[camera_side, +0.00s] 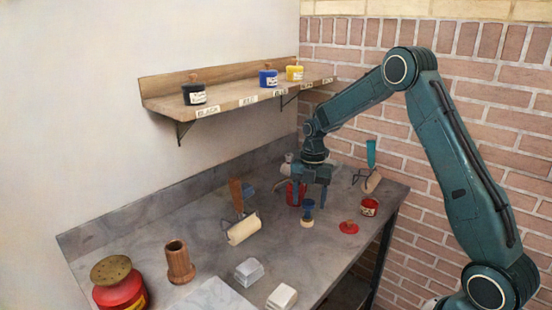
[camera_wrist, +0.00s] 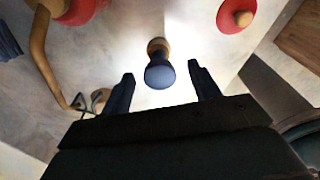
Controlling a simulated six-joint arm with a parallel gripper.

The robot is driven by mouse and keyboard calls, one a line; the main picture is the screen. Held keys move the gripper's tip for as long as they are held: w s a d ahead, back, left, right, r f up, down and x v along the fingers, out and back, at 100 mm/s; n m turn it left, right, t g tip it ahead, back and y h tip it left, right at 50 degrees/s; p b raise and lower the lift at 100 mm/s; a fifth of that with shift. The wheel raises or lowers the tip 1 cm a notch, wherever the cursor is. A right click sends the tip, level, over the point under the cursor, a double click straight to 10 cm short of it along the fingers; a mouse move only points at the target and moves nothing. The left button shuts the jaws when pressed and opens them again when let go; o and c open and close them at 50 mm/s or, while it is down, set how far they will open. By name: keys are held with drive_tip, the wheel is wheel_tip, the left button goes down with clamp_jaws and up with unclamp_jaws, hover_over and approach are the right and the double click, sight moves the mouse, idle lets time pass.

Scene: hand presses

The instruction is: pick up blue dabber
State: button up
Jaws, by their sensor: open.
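The blue dabber (camera_side: 308,209) stands on the grey table below my gripper, with a blue upper part and a pale tan bottom end. In the wrist view, the blue dabber (camera_wrist: 159,72) lies between and just beyond my fingertips, touching neither as far as I can see. My gripper (camera_side: 310,196) is open and points down over the dabber in the side view. In the wrist view, my gripper (camera_wrist: 160,72) shows its two dark fingers spread apart, with nothing held.
A red lid (camera_side: 348,227) and an open red jar (camera_side: 369,207) stand right of the dabber. A white roller (camera_side: 243,229) lies to its left, and a red container (camera_side: 296,193) stands close behind. A shelf (camera_side: 240,98) with paint pots hangs above left. The table front has white blocks (camera_side: 249,271).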

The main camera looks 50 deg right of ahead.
drive_tip(key=shift+s+a+f, duration=0.1)
drive_tip(key=shift+a+f, duration=0.1)
drive_tip(key=shift+f, duration=0.85)
drive_tip(key=shift+a+f, duration=0.15)
drive_tip(key=shift+f, duration=0.9)
drive_tip(key=c, duration=1.1)
drive_tip(key=shift+o, duration=0.2)
drive_tip(key=shift+r, duration=0.2)
wheel_tip(320, 180, up, 20)
drive_tip(key=shift+f, duration=0.15)
